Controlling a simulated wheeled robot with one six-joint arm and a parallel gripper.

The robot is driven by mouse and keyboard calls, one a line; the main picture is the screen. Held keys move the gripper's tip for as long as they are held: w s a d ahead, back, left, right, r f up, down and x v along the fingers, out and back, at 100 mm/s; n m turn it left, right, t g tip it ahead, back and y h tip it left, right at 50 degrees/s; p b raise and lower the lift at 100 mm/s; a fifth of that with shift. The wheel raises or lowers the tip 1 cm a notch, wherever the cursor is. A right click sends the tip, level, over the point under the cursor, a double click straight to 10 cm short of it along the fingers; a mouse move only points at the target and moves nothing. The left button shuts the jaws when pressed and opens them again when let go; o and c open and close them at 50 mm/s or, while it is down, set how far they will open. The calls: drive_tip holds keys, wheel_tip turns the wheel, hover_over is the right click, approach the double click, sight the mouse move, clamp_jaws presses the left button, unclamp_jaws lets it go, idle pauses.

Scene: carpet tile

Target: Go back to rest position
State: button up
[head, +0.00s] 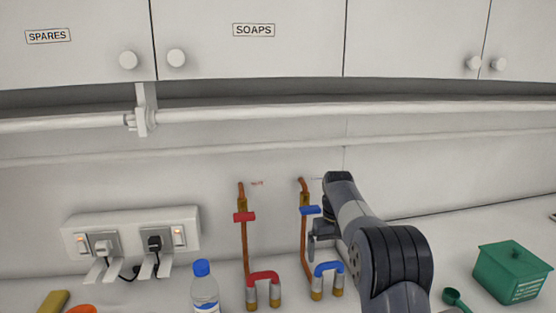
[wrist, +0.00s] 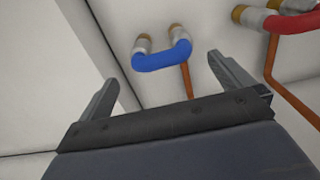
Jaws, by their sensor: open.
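My gripper (wrist: 162,72) is open and empty in the wrist view, its two fingers spread wide. A blue U-shaped pipe piece (wrist: 162,58) shows beyond the fingertips, apart from them as far as I can tell. In the head view my arm reaches up from the lower right, in front of the wall. My gripper (head: 318,238) shows only partly there, beside the copper pipe with the blue lever (head: 310,210). The blue U-piece (head: 328,268) is below it.
A red lever (head: 244,216) and red U-piece (head: 263,278) are left of the blue ones. A blue-capped bottle (head: 205,290), sockets with plugs (head: 130,240) and a green box (head: 512,272) with a green scoop (head: 455,298) stand around. Cupboards (head: 250,55) and a rail (head: 250,112) are above.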

sight(331, 262)
wheel_tip(331, 262, up, 5)
drive_tip(key=shift+r, duration=0.2)
wheel_tip(331, 262, down, 10)
drive_tip(key=shift+p, duration=0.55)
wheel_tip(331, 262, up, 5)
drive_tip(key=p, duration=0.2)
drive_tip(key=shift+p, duration=0.3)
drive_tip(key=shift+f+b, duration=0.3)
drive_tip(key=shift+b, duration=0.3)
drive_tip(key=shift+r+b, duration=0.1)
drive_tip(key=shift+b, duration=0.2)
drive_tip(key=shift+r, duration=0.15)
